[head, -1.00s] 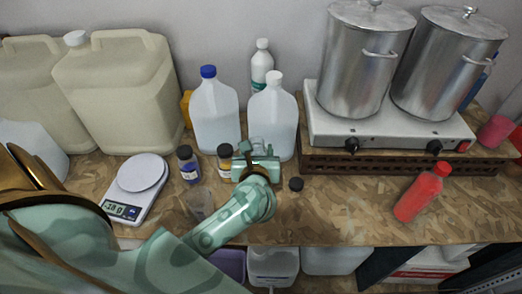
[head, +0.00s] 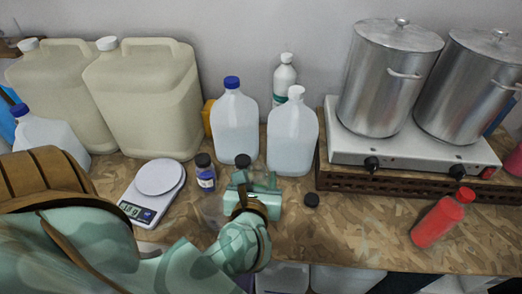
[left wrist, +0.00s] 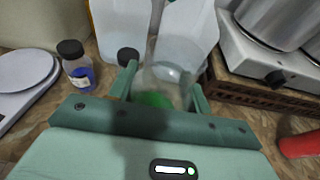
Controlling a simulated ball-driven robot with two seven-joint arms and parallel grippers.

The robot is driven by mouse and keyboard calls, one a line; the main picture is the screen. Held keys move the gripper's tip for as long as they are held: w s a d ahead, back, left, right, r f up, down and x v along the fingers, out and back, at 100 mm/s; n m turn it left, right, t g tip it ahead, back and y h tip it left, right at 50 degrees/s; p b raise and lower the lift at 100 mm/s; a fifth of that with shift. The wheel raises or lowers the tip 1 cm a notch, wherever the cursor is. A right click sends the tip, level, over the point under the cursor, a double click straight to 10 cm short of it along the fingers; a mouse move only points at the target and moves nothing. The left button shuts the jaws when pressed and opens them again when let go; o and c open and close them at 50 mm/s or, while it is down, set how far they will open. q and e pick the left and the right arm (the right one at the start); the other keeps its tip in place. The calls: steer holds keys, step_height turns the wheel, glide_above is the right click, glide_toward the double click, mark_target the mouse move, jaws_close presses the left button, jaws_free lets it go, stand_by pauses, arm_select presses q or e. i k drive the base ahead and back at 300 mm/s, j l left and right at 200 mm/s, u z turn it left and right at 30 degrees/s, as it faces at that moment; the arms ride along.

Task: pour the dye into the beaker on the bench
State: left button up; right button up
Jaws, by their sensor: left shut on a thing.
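My left gripper (head: 250,183) is over the bench's front middle. In the left wrist view its two fingers (left wrist: 163,88) are shut on a clear vessel with green liquid (left wrist: 152,99), seemingly the dye bottle; its opening shows no cap. In the head view my gripper hides this vessel. A faint clear shape, perhaps the beaker (head: 213,208), stands on the bench just left of my gripper; its outline is hard to make out. My right gripper is not in view.
A dark-capped bottle with a blue label (head: 205,175) and another dark-capped bottle (head: 243,161) stand close behind. A scale (head: 158,180) is at left. Two white jugs (head: 236,128) (head: 293,138), a hotplate with pots (head: 410,158) and a red bottle (head: 440,220) surround bare bench.

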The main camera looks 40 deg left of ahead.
mark_target(211, 207)
steer(key=k+u, duration=0.1)
steer(key=u, duration=1)
